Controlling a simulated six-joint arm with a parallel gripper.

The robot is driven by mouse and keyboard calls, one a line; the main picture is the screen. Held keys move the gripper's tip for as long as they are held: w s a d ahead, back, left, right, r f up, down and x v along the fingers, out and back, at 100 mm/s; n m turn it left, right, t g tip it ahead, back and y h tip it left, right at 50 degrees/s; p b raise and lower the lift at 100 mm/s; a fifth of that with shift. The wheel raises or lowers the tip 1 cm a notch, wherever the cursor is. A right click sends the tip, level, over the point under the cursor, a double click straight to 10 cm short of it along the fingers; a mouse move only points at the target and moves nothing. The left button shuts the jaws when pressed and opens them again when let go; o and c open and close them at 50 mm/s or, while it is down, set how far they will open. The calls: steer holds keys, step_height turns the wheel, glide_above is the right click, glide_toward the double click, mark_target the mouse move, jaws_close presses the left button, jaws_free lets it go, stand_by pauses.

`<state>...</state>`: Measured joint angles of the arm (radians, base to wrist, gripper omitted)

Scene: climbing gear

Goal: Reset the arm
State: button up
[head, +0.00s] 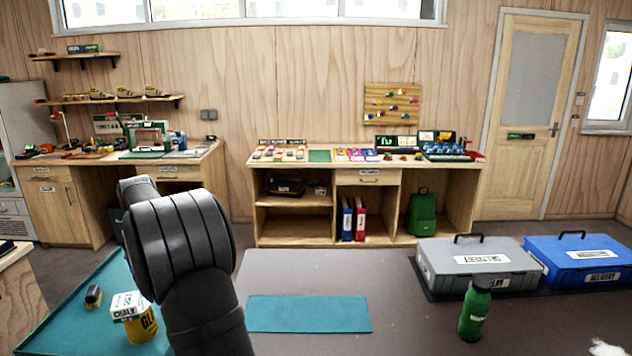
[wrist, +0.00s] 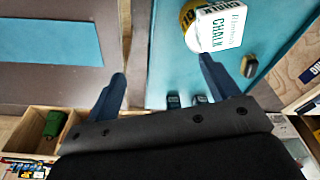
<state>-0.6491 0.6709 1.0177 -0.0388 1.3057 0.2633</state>
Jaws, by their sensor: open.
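My gripper (wrist: 160,82) shows in the wrist view, its two blue-grey fingers spread wide with nothing between them. It hangs over the boundary between the brown tabletop and a teal surface (wrist: 175,65). My dark arm rises in the left middle of the head view; the fingers cannot be made out there. A white chalk box (head: 125,302) and a yellow tin (head: 143,327) are together at the lower left. In the wrist view the box (wrist: 221,27) lies beyond the right fingertip, overlapping the tin (wrist: 187,14). I cannot tell exactly how they touch.
A small dark brush-like item (head: 94,297) lies left of the chalk box. A teal mat (head: 308,314) lies bare on the brown table. A green bottle (head: 475,310), a grey case (head: 478,267) and a blue case (head: 582,262) stand at the right. The table's middle is clear.

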steer(key=w+d+f+m, duration=0.1)
steer(key=w+d+m, duration=0.15)
steer(key=d, duration=0.75)
steer(key=w+d+f+m+h, duration=0.15)
steer(key=w+d, duration=0.25)
steer(key=d, duration=0.7)
steer(key=w+d+f+m+y, duration=0.15)
steer(key=w+d, duration=0.25)
steer(key=d, duration=0.6)
steer(key=s+d+f+m, duration=0.1)
steer(key=s+d+m, duration=0.1)
steer(key=d, duration=0.8)
steer(key=s+d+f+m+h, duration=0.1)
steer(key=s+d+m, duration=0.1)
steer(key=d, duration=0.9)
steer(key=s+d+f+m+h, duration=0.1)
steer(key=s+d+f+m, duration=0.1)
steer(key=d, duration=0.8)
steer(key=shift+s+d+m, duration=0.15)
steer(key=shift+m, duration=0.2)
steer(key=shift+f, duration=0.1)
